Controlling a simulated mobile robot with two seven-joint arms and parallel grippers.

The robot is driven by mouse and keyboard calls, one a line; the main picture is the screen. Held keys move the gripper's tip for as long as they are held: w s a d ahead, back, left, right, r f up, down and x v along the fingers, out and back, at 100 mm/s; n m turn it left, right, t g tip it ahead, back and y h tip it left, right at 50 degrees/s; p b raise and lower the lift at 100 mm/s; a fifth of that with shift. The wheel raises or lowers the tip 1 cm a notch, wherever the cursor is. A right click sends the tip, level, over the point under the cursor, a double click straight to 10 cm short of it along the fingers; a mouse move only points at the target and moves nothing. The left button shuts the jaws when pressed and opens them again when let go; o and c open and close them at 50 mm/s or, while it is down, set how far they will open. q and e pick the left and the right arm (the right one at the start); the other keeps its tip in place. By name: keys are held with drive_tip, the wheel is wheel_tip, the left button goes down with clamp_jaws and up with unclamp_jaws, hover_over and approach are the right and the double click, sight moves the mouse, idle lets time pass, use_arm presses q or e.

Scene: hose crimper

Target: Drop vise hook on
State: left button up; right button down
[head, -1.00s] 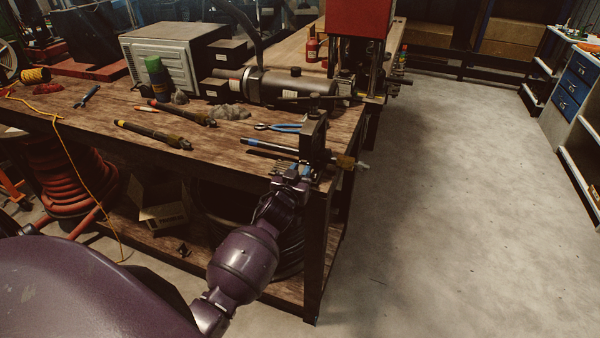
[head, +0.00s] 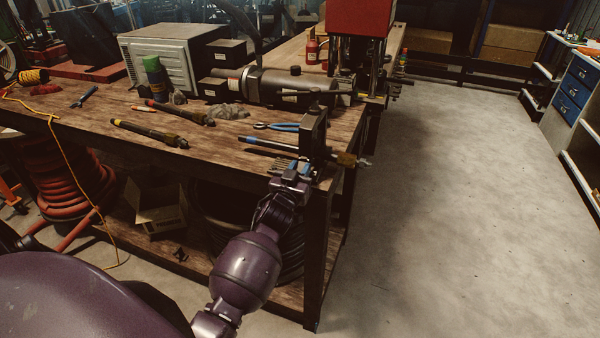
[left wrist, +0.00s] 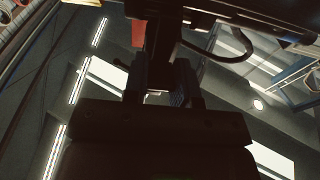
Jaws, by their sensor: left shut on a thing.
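The dark upright vise (head: 313,132) stands at the near right corner of the wooden workbench. My left gripper (head: 292,172) is at the bench's front edge, low against the vise's near left side. In the left wrist view its fingers (left wrist: 160,88) point up at a dark body and are shut on a dark part, which I take to be the vise hook. The hook's outline is too dark to make out, and I cannot tell whether it is seated. My right gripper is not in view.
The workbench (head: 85,125) carries blue-handled pliers (head: 277,127), two dark rods (head: 150,133), a green-capped can (head: 156,76) and a motor-like cylinder (head: 285,85). A red press (head: 360,18) stands behind. The concrete floor to the right is clear.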

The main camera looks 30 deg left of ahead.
use_arm(q)
drive_tip(key=o, duration=0.9)
drive_tip(key=v, duration=1)
drive_tip(key=shift+s+d, duration=0.15)
drive_tip(key=shift+s, duration=0.2)
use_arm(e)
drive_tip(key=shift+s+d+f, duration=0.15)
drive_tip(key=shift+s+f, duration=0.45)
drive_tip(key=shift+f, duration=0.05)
use_arm(q)
drive_tip(key=shift+f, duration=0.1)
